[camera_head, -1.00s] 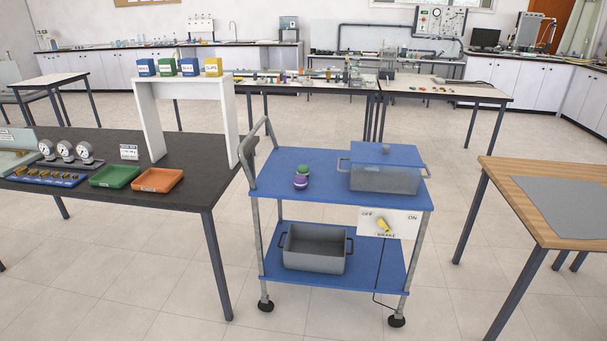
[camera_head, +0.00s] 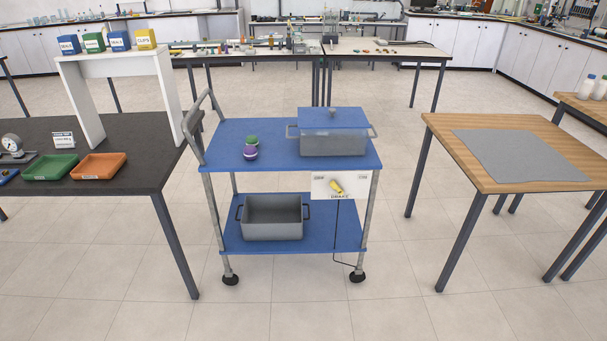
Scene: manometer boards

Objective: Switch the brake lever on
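The yellow brake lever (camera_head: 337,187) sits on a white panel (camera_head: 322,193) at the front right of a blue two-shelf cart (camera_head: 232,155). The panel is marked OFF at its left and ON at its right, with BRAKE below. The lever slants, its upper end toward the OFF side. A dark cable (camera_head: 337,232) runs down from the panel toward the right front wheel. Neither of my grippers is in view.
A black table (camera_head: 140,163) stands left, a wooden table (camera_head: 450,148) right. The floor before the cart is clear.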

